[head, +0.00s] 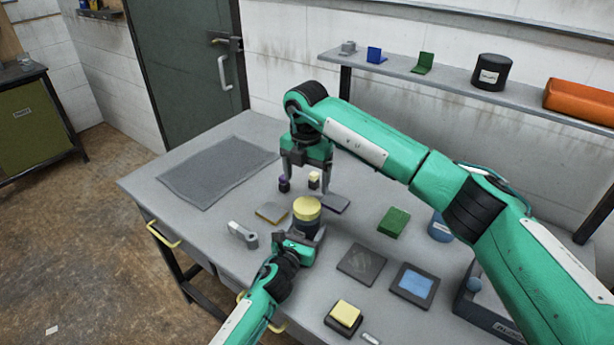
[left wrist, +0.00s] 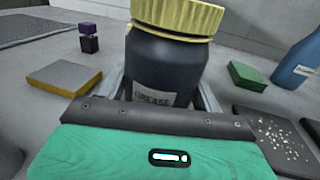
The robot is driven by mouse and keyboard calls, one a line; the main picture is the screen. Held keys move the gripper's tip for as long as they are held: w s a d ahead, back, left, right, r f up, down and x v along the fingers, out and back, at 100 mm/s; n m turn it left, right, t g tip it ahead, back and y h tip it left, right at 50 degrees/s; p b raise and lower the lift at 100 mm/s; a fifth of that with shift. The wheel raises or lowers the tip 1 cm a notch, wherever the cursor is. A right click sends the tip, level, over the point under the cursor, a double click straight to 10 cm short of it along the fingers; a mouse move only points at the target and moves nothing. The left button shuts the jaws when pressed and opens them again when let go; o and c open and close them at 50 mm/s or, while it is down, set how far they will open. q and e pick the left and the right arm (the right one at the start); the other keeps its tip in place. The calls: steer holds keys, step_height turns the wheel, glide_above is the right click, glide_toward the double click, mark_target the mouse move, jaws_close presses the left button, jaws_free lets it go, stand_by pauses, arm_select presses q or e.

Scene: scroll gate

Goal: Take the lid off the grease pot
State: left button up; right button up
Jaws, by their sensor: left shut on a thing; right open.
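The grease pot (head: 304,226) is a dark jar standing on the table, and its "GREASE" label shows in the left wrist view (left wrist: 155,82). Its ribbed yellow lid (head: 306,208) sits on top; it also shows in the left wrist view (left wrist: 178,18). My left gripper (head: 309,238) is shut on the pot's body, with one finger on each side, below the lid. My right gripper (head: 308,191) is open and empty, pointing down just behind the pot, its fingers apart and not touching the lid.
Small blocks, one purple-topped (head: 284,184) and one cream-topped (head: 314,180), stand near the right gripper. A yellow-edged sponge (head: 271,213), grey clamp-like part (head: 243,235), green block (head: 393,222) and dark tile (head: 362,264) lie around the pot. A grey mat (head: 218,172) covers the back left.

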mark_target(307, 205)
steer(key=m, duration=1.4)
steer(key=shift+d, duration=0.1)
steer(key=shift+m, duration=0.4)
steer(key=shift+f, duration=4.05)
steer(key=c, duration=1)
steer(key=shift+c, duration=0.2)
